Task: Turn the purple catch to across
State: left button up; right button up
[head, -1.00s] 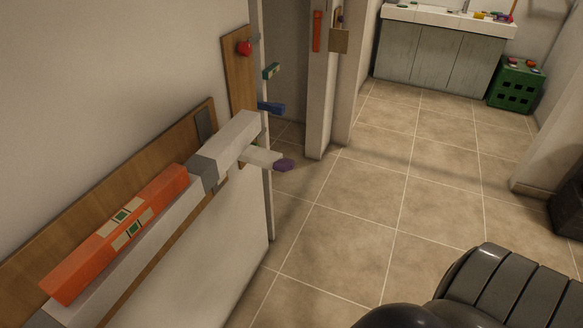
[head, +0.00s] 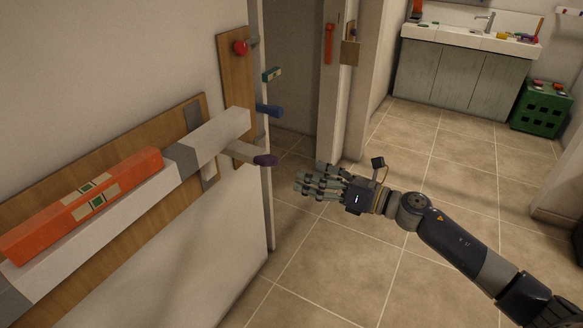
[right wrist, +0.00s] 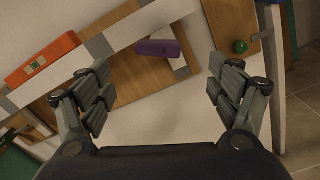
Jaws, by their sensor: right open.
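The purple catch (head: 265,160) is on the near face of the white door in the head view, its pale stem running left and its purple end pointing right. My left gripper is not in view.
A long white bar (head: 215,135) with an orange block (head: 85,205) runs along a wooden board beside the catch. A blue handle (head: 268,110), a green tab (head: 271,74) and a red knob (head: 240,47) are above it. Tiled floor (head: 340,270) is clear below my arm.

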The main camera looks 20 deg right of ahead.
aim_at(272, 162)
jog(key=p+x, duration=0.1)
jog(key=x, duration=0.4)
jog(key=p+x, duration=0.2)
jog(key=x, duration=0.3)
jog(key=shift+a+r, duration=0.1)
jog(key=shift+r, duration=0.1)
jog(key=shift+w+a, duration=0.35)
jog(key=c, duration=1.1)
